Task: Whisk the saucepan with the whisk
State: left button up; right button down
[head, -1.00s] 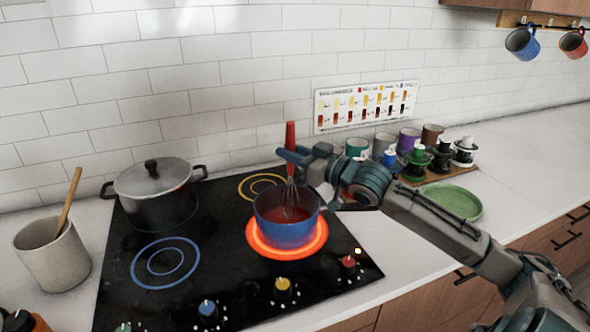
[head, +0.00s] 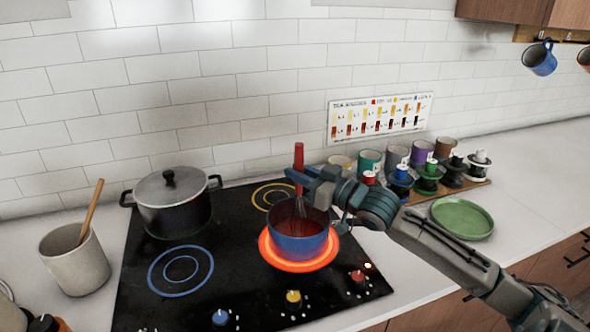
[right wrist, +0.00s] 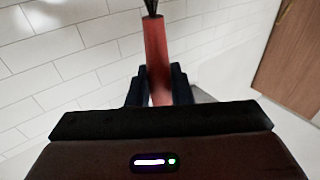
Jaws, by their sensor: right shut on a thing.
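A blue saucepan (head: 300,240) with red contents stands on the glowing orange-red burner at the right of the black cooktop. The whisk (head: 299,158) has a red handle and stands nearly upright, its wires down inside the saucepan; how deep they reach is hard to see. My right gripper (head: 303,179) is shut on the red handle, above the pan's rim. In the right wrist view the handle (right wrist: 156,55) lies between the two dark fingers (right wrist: 158,85), with some wires at the top edge. My left gripper is not in view.
A lidded pot (head: 172,205) stands at the cooktop's back left. A crock (head: 76,260) with a wooden spoon is at the left. Several coloured cups and a green plate (head: 462,218) stand on the right counter. Knobs line the front edge.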

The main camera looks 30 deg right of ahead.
aim_at(303, 151)
dwell(0.3)
notch_tip(303, 151, up, 4)
jog(key=p, duration=0.3)
jog(key=shift+p, duration=0.35)
jog(key=shift+r+p, duration=0.9)
jog(key=shift+p, duration=0.05)
jog(key=shift+r+p, duration=1.65)
jog(key=shift+r, duration=0.15)
notch_tip(303, 151, up, 5)
jog(key=p, duration=0.4)
jog(key=shift+p, duration=0.4)
